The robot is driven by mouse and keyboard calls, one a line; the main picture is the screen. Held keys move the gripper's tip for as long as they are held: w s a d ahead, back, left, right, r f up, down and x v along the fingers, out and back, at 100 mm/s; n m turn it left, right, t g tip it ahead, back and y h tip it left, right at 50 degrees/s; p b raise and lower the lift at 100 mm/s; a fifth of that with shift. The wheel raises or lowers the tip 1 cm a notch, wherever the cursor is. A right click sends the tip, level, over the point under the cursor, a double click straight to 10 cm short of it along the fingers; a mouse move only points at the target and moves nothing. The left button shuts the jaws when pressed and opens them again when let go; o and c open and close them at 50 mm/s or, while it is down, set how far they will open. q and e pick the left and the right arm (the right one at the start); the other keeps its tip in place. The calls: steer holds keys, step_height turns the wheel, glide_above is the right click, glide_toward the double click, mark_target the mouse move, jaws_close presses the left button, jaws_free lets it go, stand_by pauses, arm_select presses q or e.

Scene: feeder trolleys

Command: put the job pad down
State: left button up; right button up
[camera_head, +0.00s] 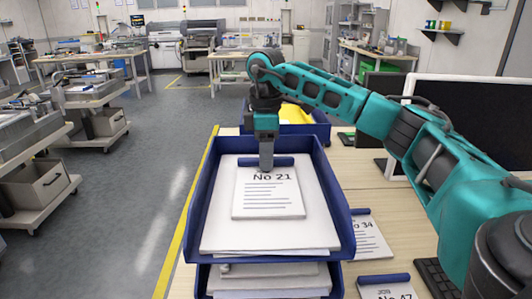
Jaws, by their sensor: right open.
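A white job pad marked No 21 (268,198) with a dark blue binding strip lies flat on white paper in the top level of a blue stacked tray (199,195). My right gripper (266,164) points down at the pad's bound far edge, with its fingers in front of the strip. It is open; I cannot tell whether the fingers still touch the pad. My left gripper is not in view.
Pads No 34 (366,236) and No 47 (387,289) lie on the wooden desk right of the tray. A keyboard (436,279) and a monitor (470,115) stand further right. A blue tray with yellow content (296,115) is behind. Trolleys stand left across the floor.

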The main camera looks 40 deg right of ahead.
step_height(320, 180, up, 12)
steer(key=p, duration=0.3)
steer(key=shift+r, duration=0.15)
stand_by(0.7)
